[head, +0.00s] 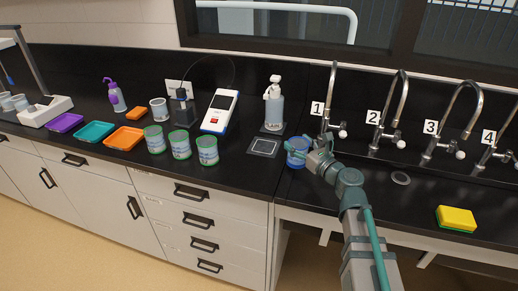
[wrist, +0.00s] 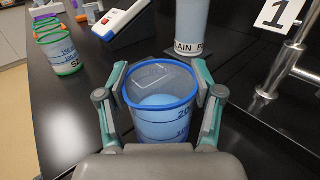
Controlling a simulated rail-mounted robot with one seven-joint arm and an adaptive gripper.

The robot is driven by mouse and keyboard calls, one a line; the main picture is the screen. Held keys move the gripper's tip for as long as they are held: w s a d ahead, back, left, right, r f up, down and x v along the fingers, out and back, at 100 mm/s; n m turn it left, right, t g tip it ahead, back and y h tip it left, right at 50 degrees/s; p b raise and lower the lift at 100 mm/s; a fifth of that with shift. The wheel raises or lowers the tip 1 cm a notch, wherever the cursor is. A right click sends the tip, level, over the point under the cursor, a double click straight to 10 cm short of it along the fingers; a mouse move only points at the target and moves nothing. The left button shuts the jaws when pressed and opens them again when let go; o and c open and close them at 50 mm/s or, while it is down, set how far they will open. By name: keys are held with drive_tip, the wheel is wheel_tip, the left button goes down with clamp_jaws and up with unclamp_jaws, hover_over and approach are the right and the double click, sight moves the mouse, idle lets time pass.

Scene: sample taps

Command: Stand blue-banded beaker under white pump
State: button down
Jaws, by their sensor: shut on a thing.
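The blue-banded beaker (head: 296,152) is at the counter by the sink, left of tap 1. It also shows in the wrist view (wrist: 160,118), upright, with a blue rim, volume marks and something pale blue inside. My gripper (head: 304,148) is shut on it, one finger on each side in the wrist view (wrist: 162,88). I cannot tell whether its base touches the counter. The white pump (head: 273,88) tops a pale blue bottle (head: 273,112), behind and left of the beaker. In the wrist view only the bottle's lower part (wrist: 192,18) shows, beyond the beaker.
A dark square pad (head: 263,147) lies in front of the bottle. Several green-banded beakers (head: 180,146) and a white meter (head: 219,111) stand left. Numbered taps (head: 330,100) line the sink at right. A yellow sponge (head: 456,217) lies near the front edge.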

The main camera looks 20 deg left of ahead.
drive_tip(key=s+a+r+n+g+y+b, duration=0.1)
drive_tip(key=s+a+r+n+g+y, duration=0.15)
drive_tip(key=s+a+n+g, duration=0.6)
drive_tip(key=shift+w+a+f+m+g+y+p, duration=0.15)
drive_tip(key=shift+w+a+f+m+p, duration=0.6)
drive_tip(key=shift+w, duration=1.7)
drive_tip(key=shift+w+a+f+n+g+y+p, duration=0.15)
drive_tip(key=shift+w+a+f, duration=0.65)
drive_tip(key=shift+w, duration=1.7)
drive_tip(key=shift+w+a+f+m+g+y+p, duration=0.1)
drive_tip(key=shift+w+a+f+m+y+p, duration=0.3)
drive_tip(key=shift+w+a, duration=1.45)
drive_tip(key=shift+w+d, duration=0.6)
drive_tip(key=shift+c, duration=0.9)
unclamp_jaws()
drive_tip(key=shift+d+r, duration=0.1)
drive_tip(key=shift+d, duration=0.05)
drive_tip(key=d, duration=0.4)
drive_tip(key=d+b, duration=0.1)
drive_tip(key=d, duration=0.2)
drive_tip(key=s+d+b, duration=0.1)
drive_tip(key=d, duration=0.3)
drive_tip(key=shift+d, duration=0.35)
